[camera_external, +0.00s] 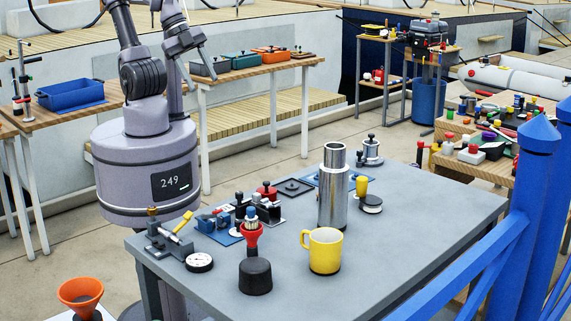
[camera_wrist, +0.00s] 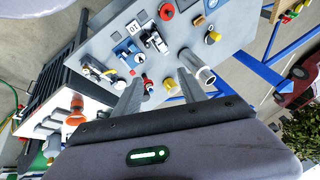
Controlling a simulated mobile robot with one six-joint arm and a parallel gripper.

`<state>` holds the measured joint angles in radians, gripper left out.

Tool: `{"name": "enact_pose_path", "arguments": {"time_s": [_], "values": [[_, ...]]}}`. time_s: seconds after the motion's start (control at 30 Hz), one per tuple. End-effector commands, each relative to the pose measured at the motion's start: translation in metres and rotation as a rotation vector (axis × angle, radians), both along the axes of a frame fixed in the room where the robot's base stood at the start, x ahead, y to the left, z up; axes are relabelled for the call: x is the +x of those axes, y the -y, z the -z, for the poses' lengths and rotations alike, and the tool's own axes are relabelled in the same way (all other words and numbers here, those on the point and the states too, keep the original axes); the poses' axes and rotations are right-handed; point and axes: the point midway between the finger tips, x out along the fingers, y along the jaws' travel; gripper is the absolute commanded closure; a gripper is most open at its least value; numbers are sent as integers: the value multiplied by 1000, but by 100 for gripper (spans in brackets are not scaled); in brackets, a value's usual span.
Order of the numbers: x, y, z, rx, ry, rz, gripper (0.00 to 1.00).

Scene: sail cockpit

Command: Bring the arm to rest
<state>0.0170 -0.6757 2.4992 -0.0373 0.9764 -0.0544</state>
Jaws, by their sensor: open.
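My gripper (camera_wrist: 160,84) is open, with its two grey fingers spread apart in the wrist view. Nothing is held between them; the grey table shows below through the gap. In the external view my arm is raised and folded above its round base, and my gripper (camera_external: 197,68) hangs high, left of the grey table (camera_external: 400,230) and clear of everything on it.
The table bears a yellow mug (camera_external: 324,252), a steel cylinder (camera_external: 333,195), a dial gauge (camera_external: 199,262) and several small fixtures. A blue railing (camera_external: 500,245) stands at right. Wooden benches (camera_external: 240,75) with trays stand behind. An orange funnel (camera_external: 80,290) is at front left.

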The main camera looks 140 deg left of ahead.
Motion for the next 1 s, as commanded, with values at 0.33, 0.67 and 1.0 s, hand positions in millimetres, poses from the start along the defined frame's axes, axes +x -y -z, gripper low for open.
{"name": "enact_pose_path", "arguments": {"time_s": [0.33,0.67,1.0], "values": [[-18,-4,7,35,16,44,51],[-17,-4,82,34,15,42,51],[-17,-4,82,34,15,42,51]]}}
